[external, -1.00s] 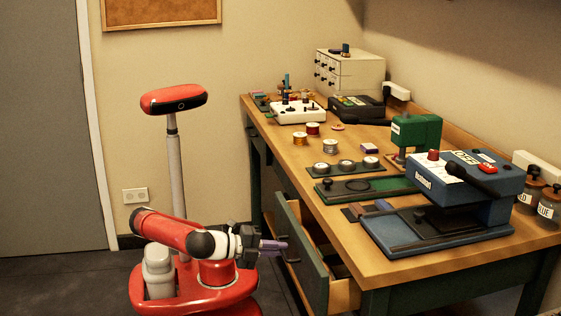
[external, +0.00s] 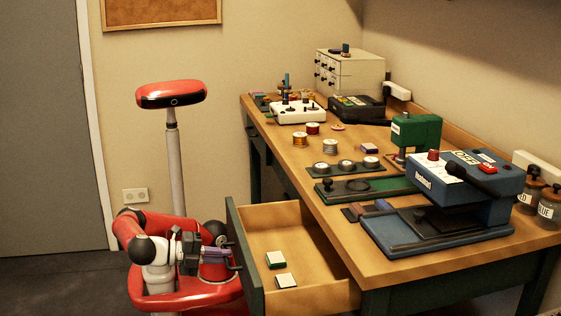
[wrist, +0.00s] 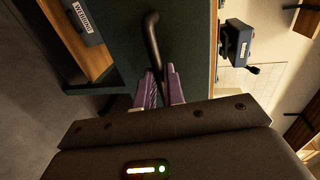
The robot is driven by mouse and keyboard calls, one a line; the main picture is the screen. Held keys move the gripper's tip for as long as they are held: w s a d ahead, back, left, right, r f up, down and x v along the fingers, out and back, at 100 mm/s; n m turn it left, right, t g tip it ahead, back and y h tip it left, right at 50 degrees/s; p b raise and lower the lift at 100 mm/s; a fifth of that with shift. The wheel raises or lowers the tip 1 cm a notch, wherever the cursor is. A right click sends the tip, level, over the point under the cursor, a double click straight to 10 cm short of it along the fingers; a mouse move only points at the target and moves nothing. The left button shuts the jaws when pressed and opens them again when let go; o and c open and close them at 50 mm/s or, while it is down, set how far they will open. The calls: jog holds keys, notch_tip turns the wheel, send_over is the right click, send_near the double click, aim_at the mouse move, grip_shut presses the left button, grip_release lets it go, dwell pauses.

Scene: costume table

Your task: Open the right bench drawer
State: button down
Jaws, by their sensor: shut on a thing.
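The right bench drawer (external: 243,258) stands far out of the bench in the external view, with its dark green front towards me and its wooden inside showing. Its dark bar handle (wrist: 152,40) runs down between my fingers in the wrist view. My gripper (external: 232,252) is shut on this handle in front of the drawer front. The purple fingertips (wrist: 161,88) show on either side of the handle's lower part. Two small white and green boxes, one further back (external: 276,260) and one nearer (external: 286,281), lie flat inside the drawer.
The wooden bench top (external: 375,272) carries a blue press (external: 470,175), a green press (external: 415,130), several spools and a white box with knobs (external: 298,112). A cream drawer cabinet (external: 350,75) stands at the back. Dark floor is clear left of my base.

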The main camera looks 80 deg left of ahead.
jog(key=c, duration=1.5)
grip_release()
jog(key=v, duration=0.7)
jog(key=shift+s+p, duration=0.4)
jog(key=shift+p, duration=0.05)
